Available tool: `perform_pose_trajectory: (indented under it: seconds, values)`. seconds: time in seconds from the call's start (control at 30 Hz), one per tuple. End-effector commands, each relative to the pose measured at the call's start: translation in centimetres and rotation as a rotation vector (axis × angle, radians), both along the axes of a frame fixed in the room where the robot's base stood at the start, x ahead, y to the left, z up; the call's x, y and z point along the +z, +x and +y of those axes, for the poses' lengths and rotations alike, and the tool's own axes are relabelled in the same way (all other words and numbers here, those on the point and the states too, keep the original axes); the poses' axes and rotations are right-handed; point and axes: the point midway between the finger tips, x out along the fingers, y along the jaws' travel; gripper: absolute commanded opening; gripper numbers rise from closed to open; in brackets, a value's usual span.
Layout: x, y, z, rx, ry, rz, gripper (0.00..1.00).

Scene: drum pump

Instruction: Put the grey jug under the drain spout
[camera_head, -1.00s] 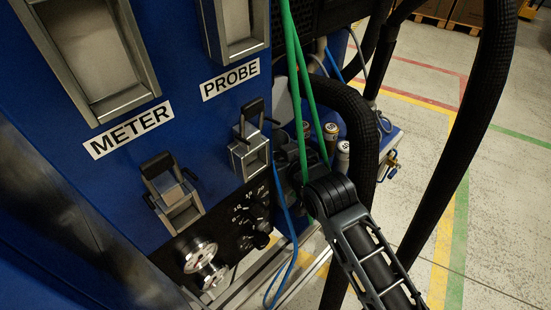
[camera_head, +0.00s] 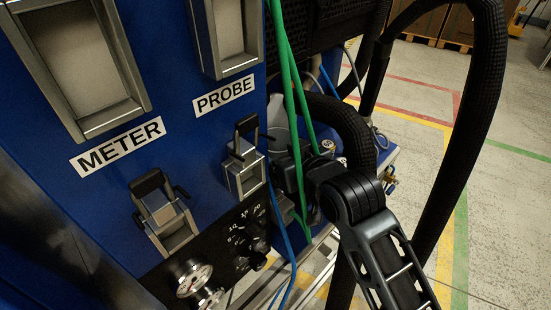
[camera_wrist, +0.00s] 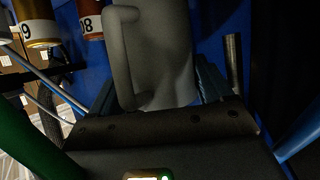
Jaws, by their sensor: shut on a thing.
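The grey jug (camera_wrist: 165,50) fills the upper middle of the wrist view, with its handle on the left. My gripper (camera_wrist: 163,98) is shut on it, and the dark gripper body hides the jug's lower part. In the head view, a pale grey piece, likely the jug (camera_head: 277,117), shows behind the green hoses. My gripper (camera_head: 300,172) is dark there and partly hidden by the hoses and my arm. I cannot pick out the drain spout for certain; an upright metal tube (camera_wrist: 234,62) stands right of the jug in the wrist view.
Green hoses (camera_head: 291,85) and a blue hose (camera_head: 286,240) hang close by my gripper. A thick black hose (camera_head: 480,110) loops at right. The blue panel (camera_head: 110,185) with METER and PROBE holders stands at left. Numbered cylinders (camera_wrist: 38,25) stand left of the jug.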

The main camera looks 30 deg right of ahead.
Motion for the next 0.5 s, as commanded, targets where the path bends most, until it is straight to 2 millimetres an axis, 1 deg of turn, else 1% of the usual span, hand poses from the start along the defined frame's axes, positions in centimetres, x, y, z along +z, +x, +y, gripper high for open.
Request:
perform_pose_trajectory:
  seconds: [0.03,0.5]
  values:
    - [-0.1,-1.0,-0.3,-0.001,0.0,-0.002,0.41]
    - [-0.1,-9.0,-2.9,-0.001,0.0,-0.002,0.41]
